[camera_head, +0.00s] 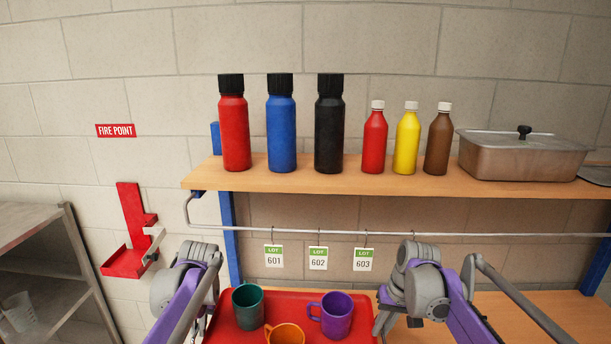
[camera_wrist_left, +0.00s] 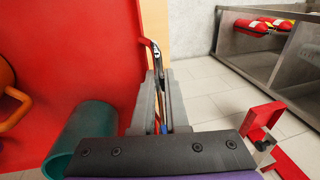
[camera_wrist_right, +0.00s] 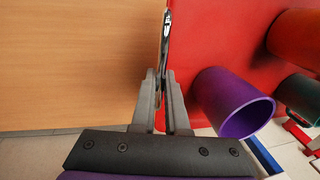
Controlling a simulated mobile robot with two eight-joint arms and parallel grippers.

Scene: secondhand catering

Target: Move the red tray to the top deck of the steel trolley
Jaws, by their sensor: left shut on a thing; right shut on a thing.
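The red tray (camera_head: 285,304) is at the bottom centre of the head view, with its near part cut off. It carries a green mug (camera_head: 248,308), an orange mug (camera_head: 285,335) and a purple mug (camera_head: 336,315), all upright. My left gripper (camera_head: 207,318) is shut on the tray's left edge; the left wrist view shows its fingers (camera_wrist_left: 157,75) closed at the rim. My right gripper (camera_head: 379,320) is shut on the right edge, with its fingers (camera_wrist_right: 164,75) at the rim beside the purple mug. A steel unit (camera_head: 30,222) stands at left; I cannot tell if it is the trolley.
A wooden worktop (camera_head: 540,312) lies at the tray's right. Above it is a shelf (camera_head: 300,180) with several bottles and a lidded steel pan (camera_head: 520,158). Lot tags (camera_head: 318,258) hang from a rail. A red bracket (camera_head: 130,235) is on the wall at left.

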